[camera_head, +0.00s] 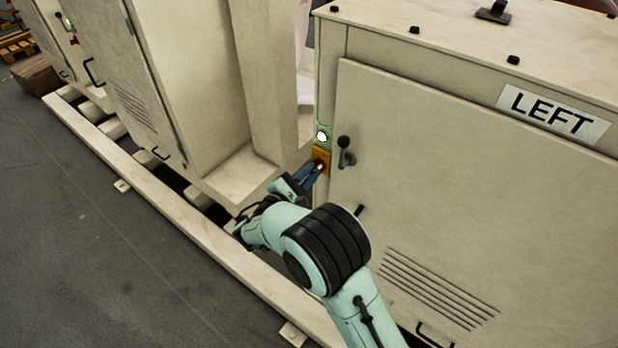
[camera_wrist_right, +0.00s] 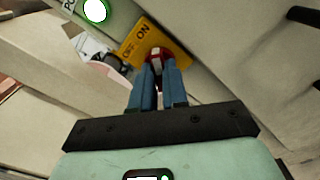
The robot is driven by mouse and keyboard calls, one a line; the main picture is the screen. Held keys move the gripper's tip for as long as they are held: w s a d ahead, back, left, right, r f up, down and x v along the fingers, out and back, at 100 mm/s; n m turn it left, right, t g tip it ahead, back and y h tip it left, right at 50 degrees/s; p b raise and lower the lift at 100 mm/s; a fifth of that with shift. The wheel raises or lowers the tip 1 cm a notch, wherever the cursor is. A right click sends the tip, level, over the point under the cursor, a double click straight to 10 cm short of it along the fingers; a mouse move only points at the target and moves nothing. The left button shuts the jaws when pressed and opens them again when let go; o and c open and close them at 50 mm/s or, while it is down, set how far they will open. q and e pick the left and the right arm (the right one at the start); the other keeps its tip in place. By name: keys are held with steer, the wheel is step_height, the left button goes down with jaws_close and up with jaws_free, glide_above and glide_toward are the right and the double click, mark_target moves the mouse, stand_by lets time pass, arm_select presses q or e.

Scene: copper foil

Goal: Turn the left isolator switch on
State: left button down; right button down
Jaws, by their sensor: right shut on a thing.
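The isolator switch is on the front edge of the cabinet marked LEFT. Its yellow plate (camera_head: 319,160) also shows in the right wrist view (camera_wrist_right: 144,36), with the words OFF and ON. My right gripper (camera_head: 318,171) reaches it from below. In the right wrist view the blue fingers (camera_wrist_right: 159,66) are shut on the red switch knob (camera_wrist_right: 153,53), which they partly hide. The knob's exact angle is hard to tell. A lit green-white lamp (camera_head: 322,136) sits just above the plate. My left gripper is not in view.
The LEFT cabinet (camera_head: 450,190) fills the right side, with a dark door handle (camera_head: 345,152) close to the switch. Another beige cabinet (camera_head: 200,80) stands to the left, past a recess. A low pale rail (camera_head: 190,245) runs along the floor. The grey floor (camera_head: 90,260) is clear.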

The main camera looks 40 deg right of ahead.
steer(key=shift+f+m+b, duration=0.1)
steer(key=shift+m+b, duration=0.2)
steer(key=shift+m, duration=0.2)
steer(key=c, duration=1.1)
jaws_free()
steer(key=shift+c, duration=0.2)
steer(key=v, duration=1.3)
steer(key=shift+a, duration=0.25)
steer(key=shift+s, duration=0.1)
